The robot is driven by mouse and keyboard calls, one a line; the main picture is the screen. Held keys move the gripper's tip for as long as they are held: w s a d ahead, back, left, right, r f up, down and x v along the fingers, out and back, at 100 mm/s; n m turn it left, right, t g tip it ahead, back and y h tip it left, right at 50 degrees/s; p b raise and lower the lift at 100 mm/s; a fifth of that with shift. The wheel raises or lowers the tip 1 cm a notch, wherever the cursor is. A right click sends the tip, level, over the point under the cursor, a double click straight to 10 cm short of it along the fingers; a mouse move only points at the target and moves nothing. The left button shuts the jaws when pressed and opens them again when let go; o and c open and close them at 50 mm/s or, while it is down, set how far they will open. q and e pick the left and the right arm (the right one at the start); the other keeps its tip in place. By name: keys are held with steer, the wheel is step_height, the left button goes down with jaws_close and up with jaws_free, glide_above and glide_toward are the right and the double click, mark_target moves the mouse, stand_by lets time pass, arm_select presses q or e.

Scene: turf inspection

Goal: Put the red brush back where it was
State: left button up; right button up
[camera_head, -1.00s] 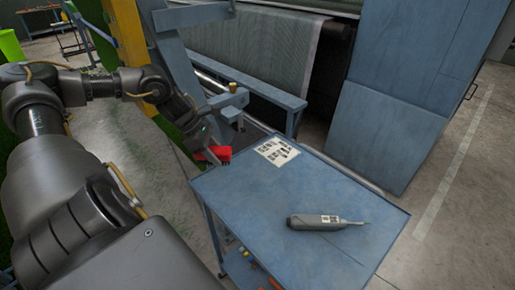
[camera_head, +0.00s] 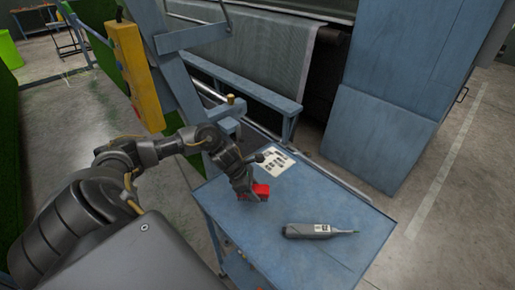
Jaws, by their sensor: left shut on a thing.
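The red brush (camera_head: 261,191) is at my left gripper (camera_head: 248,194), which is shut on it. The gripper holds it over the left part of the blue table top (camera_head: 330,267), just in front of the printed sheet. I cannot tell whether the brush touches the table. Part of the brush is hidden by the gripper. My right gripper is not in view.
A white sheet with dark printed marks (camera_head: 273,160) lies on the table's back left. A grey handheld tool (camera_head: 318,231) lies on the right part. A large blue machine (camera_head: 385,120) stands behind. The table's middle is clear.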

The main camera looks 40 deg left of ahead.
arm_select(q)
steer(key=shift+w+d+f, duration=0.1)
steer(key=shift+f, duration=0.1)
steer(key=shift+d+f, duration=0.15)
steer(key=shift+d, duration=0.05)
step_height(320, 180, down, 3)
steer(key=p, duration=0.2)
steer(key=shift+w+d+p, duration=0.1)
steer(key=shift+p, duration=0.25)
steer(key=shift+f, duration=0.15)
steer(key=o, duration=0.9)
steer(key=b+v, duration=0.4)
steer(key=v, duration=0.7)
steer(key=shift+s+a+r, duration=0.2)
steer(key=shift+a+r, duration=0.05)
steer(key=shift+r, duration=0.25)
